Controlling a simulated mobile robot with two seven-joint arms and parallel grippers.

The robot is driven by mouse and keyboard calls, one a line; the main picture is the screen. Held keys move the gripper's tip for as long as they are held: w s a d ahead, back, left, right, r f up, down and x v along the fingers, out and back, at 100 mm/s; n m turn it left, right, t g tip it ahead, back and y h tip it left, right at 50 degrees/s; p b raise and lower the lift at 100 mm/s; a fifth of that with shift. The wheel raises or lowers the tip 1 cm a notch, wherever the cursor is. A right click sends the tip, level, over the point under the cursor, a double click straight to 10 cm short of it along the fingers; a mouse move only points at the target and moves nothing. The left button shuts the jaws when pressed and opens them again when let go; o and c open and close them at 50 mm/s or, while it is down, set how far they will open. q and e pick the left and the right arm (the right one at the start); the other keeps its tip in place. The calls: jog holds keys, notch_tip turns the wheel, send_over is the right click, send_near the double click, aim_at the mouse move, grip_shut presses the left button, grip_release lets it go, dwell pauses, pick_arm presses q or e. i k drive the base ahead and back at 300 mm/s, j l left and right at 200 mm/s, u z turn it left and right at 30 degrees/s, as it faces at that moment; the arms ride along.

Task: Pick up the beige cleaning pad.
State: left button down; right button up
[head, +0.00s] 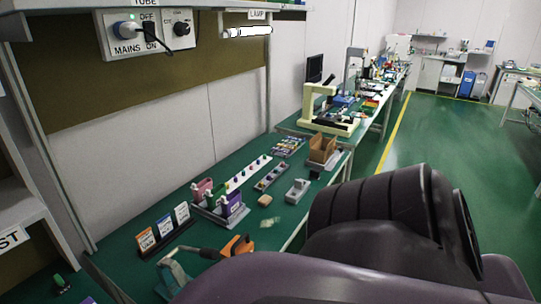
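A small beige block-like pad (265,200) lies flat on the green bench top, near the middle of the picture. It is small in view, and its surface detail cannot be made out. Nothing touches it. A pale, blurred flat patch (269,222) lies just in front of it. Neither of my grippers shows in the head view. A large dark part of my own arm fills the lower right and hides the front edge of the bench there.
Behind the pad stand a grey holder with pink and purple bottles (233,206) and a white strip with coloured pegs (249,173). A grey fixture (297,191) stands to its right. Upright cards (163,228) and an orange-and-teal tool (236,246) are nearer.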

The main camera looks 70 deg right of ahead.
aim_at(265, 201)
jog(key=z, duration=2.2)
